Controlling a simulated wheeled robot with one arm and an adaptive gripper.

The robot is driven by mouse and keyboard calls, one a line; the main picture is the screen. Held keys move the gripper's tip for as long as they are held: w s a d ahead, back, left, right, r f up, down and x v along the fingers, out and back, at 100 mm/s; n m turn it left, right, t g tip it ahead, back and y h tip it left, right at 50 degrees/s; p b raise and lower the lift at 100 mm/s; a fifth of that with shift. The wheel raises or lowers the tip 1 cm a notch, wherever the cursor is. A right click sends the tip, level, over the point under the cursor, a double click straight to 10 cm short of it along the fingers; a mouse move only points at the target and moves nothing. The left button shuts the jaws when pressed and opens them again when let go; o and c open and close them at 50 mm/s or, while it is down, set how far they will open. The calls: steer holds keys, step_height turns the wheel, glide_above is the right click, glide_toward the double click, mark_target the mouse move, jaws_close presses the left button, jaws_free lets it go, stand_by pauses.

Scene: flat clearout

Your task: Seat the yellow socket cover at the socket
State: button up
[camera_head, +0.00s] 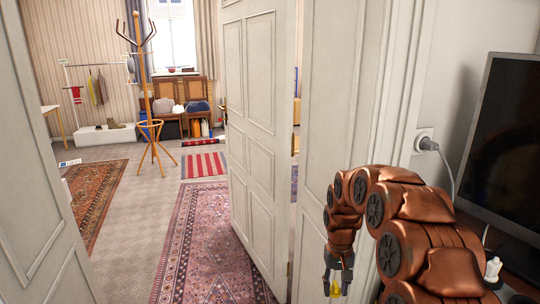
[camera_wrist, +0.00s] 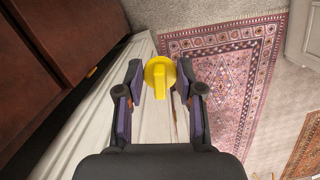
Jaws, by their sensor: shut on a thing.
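My gripper (camera_head: 338,285) is low in the head view, in front of the white door frame, and is shut on the yellow socket cover (camera_head: 336,290). In the wrist view the yellow socket cover (camera_wrist: 159,75) shows as a round disc with a raised grip, held between the two fingers of my gripper (camera_wrist: 160,82). A white wall socket (camera_head: 424,139) is on the wall right of the door frame in the head view. A plug with a grey cable sits in it. The cover is apart from this socket, below and left of it. No socket shows in the wrist view.
A dark screen (camera_head: 506,150) stands right of the socket. An open white door (camera_head: 258,130) is left of my arm. A patterned rug (camera_head: 200,240) lies on the floor beyond. A wooden coat stand (camera_head: 152,130) and chairs (camera_head: 180,100) are farther back.

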steer(key=shift+r+p, duration=0.7)
steer(key=shift+r, duration=0.35)
steer(key=s+d+r+m+p, duration=0.1)
steer(key=d+r+m+p, duration=0.2)
steer(key=d+r, duration=0.5)
steer(key=s+d+r+m+p, duration=0.2)
steer(key=d+r+p, duration=0.2)
steer(key=d+r, duration=0.4)
steer(key=s+d+r+m+y+p, duration=0.1)
steer(key=s+d+r+m+p, duration=0.1)
steer(key=d+r, duration=0.5)
steer(key=d+m+p, duration=0.1)
steer(key=d, duration=0.3)
steer(key=shift+d+r+m+t+p, duration=0.2)
steer(key=shift+r+m+t+p, duration=0.1)
steer(key=shift+r+p, duration=0.1)
steer(key=shift+s+f+b, duration=0.1)
steer(key=shift+b, duration=0.25)
steer(key=shift+f+b, duration=1.3)
steer(key=shift+f, duration=1.5)
steer(key=shift+b, duration=0.55)
steer(key=shift+f+b, duration=0.45)
steer(key=shift+f, duration=0.45)
